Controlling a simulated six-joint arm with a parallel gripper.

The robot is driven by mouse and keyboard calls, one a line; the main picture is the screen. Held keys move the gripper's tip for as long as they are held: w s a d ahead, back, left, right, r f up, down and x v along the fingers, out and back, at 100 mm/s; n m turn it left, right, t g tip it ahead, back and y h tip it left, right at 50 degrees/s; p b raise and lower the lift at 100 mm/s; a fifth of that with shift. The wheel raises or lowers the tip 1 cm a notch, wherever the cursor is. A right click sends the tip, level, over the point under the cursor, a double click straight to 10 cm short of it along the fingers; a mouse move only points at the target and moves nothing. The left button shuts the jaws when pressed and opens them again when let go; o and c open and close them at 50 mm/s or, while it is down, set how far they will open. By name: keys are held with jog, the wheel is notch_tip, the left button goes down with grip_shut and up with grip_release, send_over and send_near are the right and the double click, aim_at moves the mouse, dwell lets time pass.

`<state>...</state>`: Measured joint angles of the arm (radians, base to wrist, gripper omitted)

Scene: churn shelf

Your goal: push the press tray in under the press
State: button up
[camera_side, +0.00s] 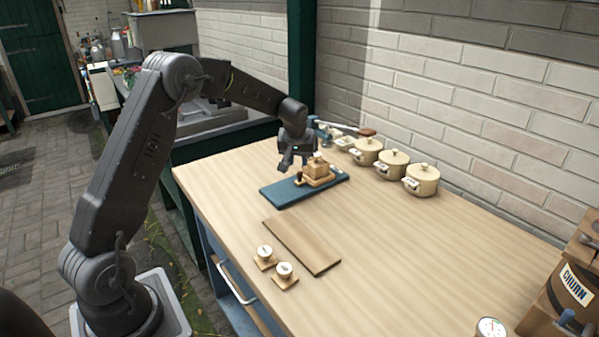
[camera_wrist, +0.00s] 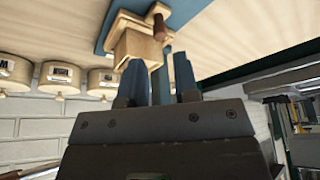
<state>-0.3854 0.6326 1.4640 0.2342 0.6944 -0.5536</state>
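The press tray (camera_side: 320,183) is a small wooden tray with a pale wooden block (camera_side: 317,168) on it and a dark knob handle at its left end. It sits on a blue board (camera_side: 285,194). In the wrist view the block (camera_wrist: 135,48) and the brown handle (camera_wrist: 159,27) show just beyond the fingers. My gripper (camera_side: 293,163) hangs above the board, over the handle end of the tray. Its fingers look apart with nothing held; it seems clear of the handle.
Several lidded cream pots (camera_side: 393,163) stand along the brick wall. A bare wooden board (camera_side: 302,246) and two small round-topped pieces (camera_side: 284,273) lie nearer the front edge. A churn (camera_side: 570,285) and a dial (camera_side: 490,327) are at the right. The table's middle right is clear.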

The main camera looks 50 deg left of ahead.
aim_at(300, 172)
jog(key=x, duration=0.6)
jog(key=shift+w+a+f, duration=0.1)
jog(key=shift+f, duration=0.25)
grip_shut()
